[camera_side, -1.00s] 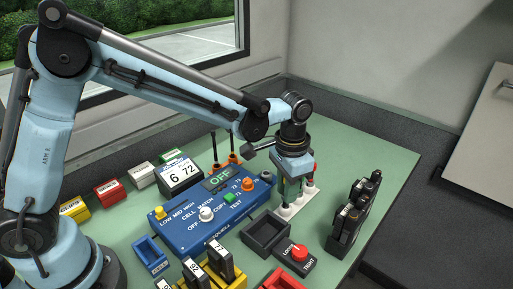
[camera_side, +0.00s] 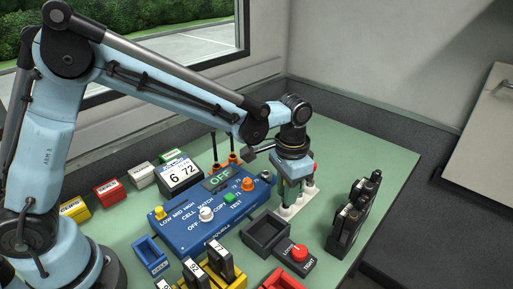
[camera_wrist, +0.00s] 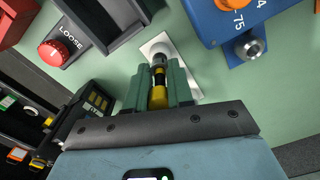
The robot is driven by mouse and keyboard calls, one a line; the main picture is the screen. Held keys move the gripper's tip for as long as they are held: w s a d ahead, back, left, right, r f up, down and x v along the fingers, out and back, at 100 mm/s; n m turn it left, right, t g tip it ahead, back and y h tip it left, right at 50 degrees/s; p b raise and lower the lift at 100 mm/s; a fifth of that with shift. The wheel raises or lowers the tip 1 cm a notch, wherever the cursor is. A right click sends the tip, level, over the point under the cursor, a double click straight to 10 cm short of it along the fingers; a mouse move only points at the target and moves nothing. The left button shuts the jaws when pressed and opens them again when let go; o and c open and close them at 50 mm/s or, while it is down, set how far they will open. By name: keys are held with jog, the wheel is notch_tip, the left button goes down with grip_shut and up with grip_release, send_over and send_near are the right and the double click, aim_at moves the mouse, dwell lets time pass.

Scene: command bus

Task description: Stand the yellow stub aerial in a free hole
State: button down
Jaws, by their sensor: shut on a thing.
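The yellow stub aerial (camera_wrist: 158,97) is between the green fingers of my gripper (camera_wrist: 160,78) in the wrist view. It has a yellow body, a black band and a grey end pointing away from the palm. My gripper is shut on it. In the side view my gripper (camera_side: 290,192) is low over the white holed plate (camera_side: 287,212), which also shows in the wrist view (camera_wrist: 150,47). The fingers hide the aerial in the side view. Whether its end is in a hole or just above the plate cannot be told.
The blue control box (camera_side: 205,218) is to the left. An empty dark tray (camera_side: 266,233) and a red-button box (camera_side: 296,258) are in front. Black radios (camera_side: 352,215) stand in a rack to the right.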

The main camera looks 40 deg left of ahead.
jog(key=shift+f, duration=0.95)
jog(key=c, duration=0.6)
grip_release()
jog(key=shift+r, duration=0.1)
jog(key=shift+r, duration=3.4)
